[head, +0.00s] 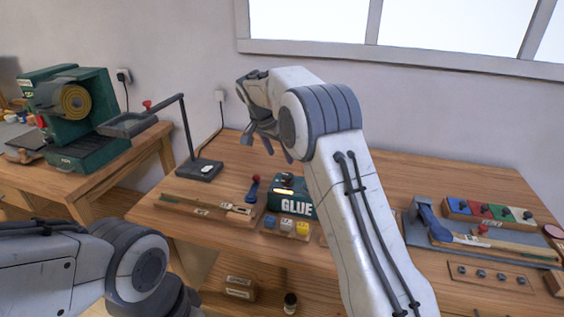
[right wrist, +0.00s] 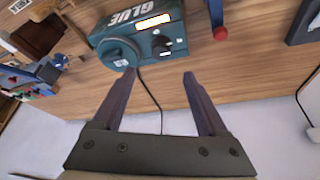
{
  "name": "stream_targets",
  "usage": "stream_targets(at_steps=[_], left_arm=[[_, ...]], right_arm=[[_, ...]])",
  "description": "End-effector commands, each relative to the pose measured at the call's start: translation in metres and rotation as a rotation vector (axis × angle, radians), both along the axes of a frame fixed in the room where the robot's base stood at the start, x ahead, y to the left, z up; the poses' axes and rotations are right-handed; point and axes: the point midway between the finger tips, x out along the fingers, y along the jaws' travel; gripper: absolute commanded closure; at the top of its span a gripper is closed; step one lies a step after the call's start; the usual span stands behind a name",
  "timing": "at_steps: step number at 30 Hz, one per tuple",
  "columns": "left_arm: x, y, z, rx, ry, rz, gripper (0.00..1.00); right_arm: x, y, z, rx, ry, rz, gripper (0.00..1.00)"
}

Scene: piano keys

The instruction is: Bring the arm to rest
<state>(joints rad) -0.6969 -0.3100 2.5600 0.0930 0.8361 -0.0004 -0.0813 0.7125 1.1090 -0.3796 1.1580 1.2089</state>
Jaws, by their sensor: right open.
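My right arm rises from the bottom of the head view and bends over at the top. Its gripper (head: 268,148) hangs in the air above the back of the workbench (head: 375,180), tilted down. In the right wrist view the two dark fingers of this gripper (right wrist: 158,78) stand apart with nothing between them. The teal glue machine (head: 287,197) stands on the bench below the gripper; it also shows beyond the fingers in the right wrist view (right wrist: 112,22). My left arm shows at the lower left of the head view, its gripper out of frame.
A black lamp-like stand (head: 201,170) is left of the gripper. A block set (head: 287,226) lies before the glue machine. A blue lever tool (head: 432,222) and a coloured key rack (head: 488,214) are at right. A green machine (head: 72,110) stands on the left table.

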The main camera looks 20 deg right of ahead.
Motion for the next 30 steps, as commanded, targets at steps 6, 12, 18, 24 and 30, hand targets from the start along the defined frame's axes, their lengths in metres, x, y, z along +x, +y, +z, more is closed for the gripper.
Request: stream_targets(at_steps=[6, 12, 18, 24, 30], left_arm=[[0.000, 0.000, 0.000, 0.000, 0.000, 0.000, 0.50], [0.000, 0.000, 0.000, 0.000, 0.000, 0.000, 0.50], [0.000, 0.000, 0.007, 0.000, 0.000, 0.000, 0.50], [0.000, 0.000, 0.017, 0.000, 0.000, 0.000, 0.50], [0.000, 0.000, 0.027, 0.000, 0.000, 0.000, 0.50]], right_arm=[[-0.002, 0.002, 0.005, 0.000, 0.001, 0.000, 0.24], [-0.003, 0.004, 0.006, 0.002, 0.003, 0.007, 0.24], [-0.042, 0.057, 0.022, 0.029, 0.065, 0.223, 0.24], [-0.150, 0.139, 0.039, 0.078, 0.183, 0.673, 0.24], [-0.281, 0.179, 0.035, 0.118, 0.277, 1.121, 0.24]])
